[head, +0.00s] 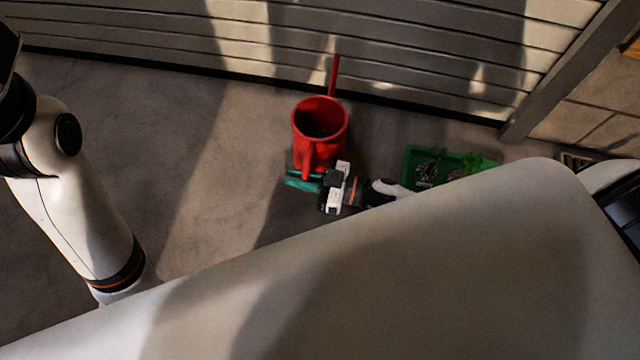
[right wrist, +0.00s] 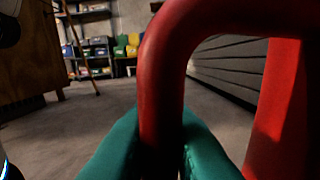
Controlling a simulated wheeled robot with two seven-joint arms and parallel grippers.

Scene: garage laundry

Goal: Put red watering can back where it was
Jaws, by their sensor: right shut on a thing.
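The red watering can (head: 320,137) is near the slatted garage door in the head view, with its open top facing up and its thin spout pointing toward the door. My right gripper (head: 306,179) has its teal fingers at the can's near side, where the handle is. In the right wrist view the teal fingertips (right wrist: 160,150) are shut around the red handle (right wrist: 158,85), and part of the can's body (right wrist: 280,110) shows at the right. I cannot tell whether the can's base touches the floor. Only my left arm shows at the left; its gripper is out of view.
A green crate (head: 412,158) with plants stands on the floor just right of the can. The slatted door (head: 400,60) closes off the back. The floor (head: 190,130) left of the can is clear. In the wrist view, a wooden cabinet (right wrist: 30,50) and shelves with bins are farther off.

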